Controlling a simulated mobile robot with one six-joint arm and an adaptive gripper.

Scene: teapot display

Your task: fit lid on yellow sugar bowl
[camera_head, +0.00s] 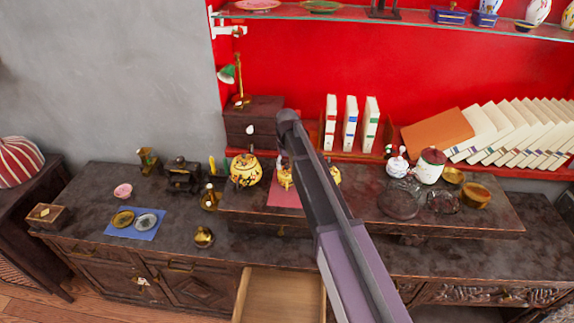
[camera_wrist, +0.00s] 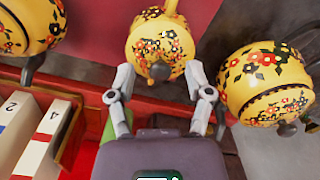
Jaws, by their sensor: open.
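Three yellow floral pots show in the wrist view: a middle one (camera_wrist: 150,42), a right one (camera_wrist: 250,72) and one cut off at upper left (camera_wrist: 28,28). Each has a dark knob or similar part; I cannot tell which is the sugar bowl or whether the middle knob belongs to a loose lid. My gripper (camera_wrist: 162,92) is open, its fingers either side of the middle pot's near end, with no clear contact. In the head view, a yellow pot (camera_head: 246,170) stands left of my arm; my arm partly hides the yellow pieces (camera_head: 285,178) at the red mat (camera_head: 284,198).
White books (camera_head: 350,123) stand behind, right of my arm. A blue mat (camera_head: 150,229) with small dishes lies left. An open drawer (camera_head: 280,293) juts out in front.

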